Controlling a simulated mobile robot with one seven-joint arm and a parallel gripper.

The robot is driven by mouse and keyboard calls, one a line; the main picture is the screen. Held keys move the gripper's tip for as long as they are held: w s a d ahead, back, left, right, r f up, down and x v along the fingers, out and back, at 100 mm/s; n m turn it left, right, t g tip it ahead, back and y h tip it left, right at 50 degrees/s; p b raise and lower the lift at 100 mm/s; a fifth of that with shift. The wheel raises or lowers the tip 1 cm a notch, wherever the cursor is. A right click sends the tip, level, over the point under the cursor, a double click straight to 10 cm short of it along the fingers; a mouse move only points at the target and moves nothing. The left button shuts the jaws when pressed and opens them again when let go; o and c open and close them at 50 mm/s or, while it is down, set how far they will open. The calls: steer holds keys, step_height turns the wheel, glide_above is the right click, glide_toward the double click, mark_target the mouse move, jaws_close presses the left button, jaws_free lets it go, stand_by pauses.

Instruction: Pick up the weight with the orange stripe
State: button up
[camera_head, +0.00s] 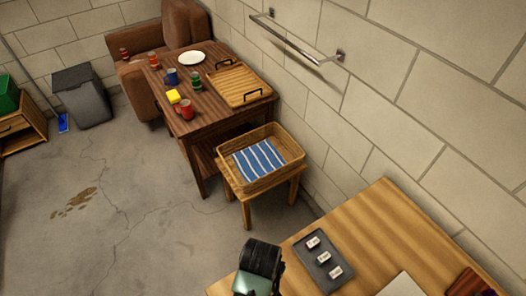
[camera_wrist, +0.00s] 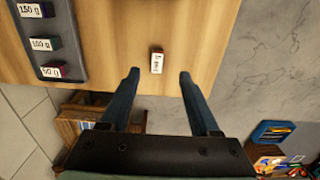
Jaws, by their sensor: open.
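A small loose weight (camera_wrist: 156,63) with a white label on top and a dark brownish side stands on the wooden table near its edge. Its label is too small to read, and I cannot make out an orange stripe. My gripper (camera_wrist: 159,75) is open and empty, with the weight showing between its fingertips in the wrist view; I cannot tell the height gap. In the head view my gripper shows only as a dark shape (camera_head: 262,258) at the table edge, and the loose weight is hidden there.
A dark grey tray (camera_head: 308,262) holds three labelled weights; the wrist view shows a 150 g weight (camera_wrist: 36,10), a 100 g weight (camera_wrist: 45,44) and a purple-sided 50 g weight (camera_wrist: 54,72). A small stand with a wicker basket (camera_head: 286,145) stands behind. The wood around the loose weight is clear.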

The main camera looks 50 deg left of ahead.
step_height(320, 180, down, 3)
steer(key=shift+w+f, duration=0.1)
steer(key=shift+f, duration=0.05)
steer(key=shift+w+a+f, duration=0.1)
steer(key=shift+a+f, duration=0.1)
steer(key=shift+f, duration=1.1)
steer(key=shift+w+a+f, duration=0.1)
steer(key=shift+a+f, duration=0.05)
steer(key=shift+f, duration=1.15)
jaws_close()
